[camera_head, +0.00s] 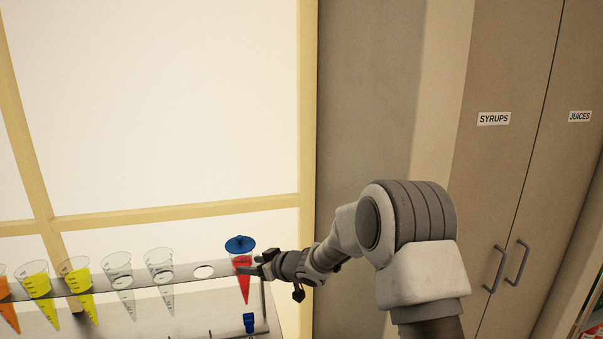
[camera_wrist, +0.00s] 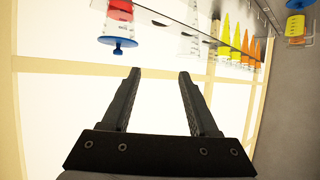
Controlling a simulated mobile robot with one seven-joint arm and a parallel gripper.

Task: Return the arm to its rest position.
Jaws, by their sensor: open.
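My arm (camera_head: 415,240) reaches left from the right side of the head view to the end of the sample rack. My gripper (camera_head: 258,265) is beside the red sample tube (camera_head: 243,280) with a blue lid, which sits in the rack's right end. In the wrist view my gripper (camera_wrist: 160,72) has its two fingers apart with nothing between them. There the red tube with its blue lid (camera_wrist: 118,44) shows upside down, beyond the left fingertip. In the head view the fingertips overlap the tube's side, and I cannot tell whether they touch it.
A framed bright window (camera_head: 160,100) stands behind. Tall cabinets labelled SYRUPS (camera_head: 494,118) and JUICES (camera_head: 579,116) are at right.

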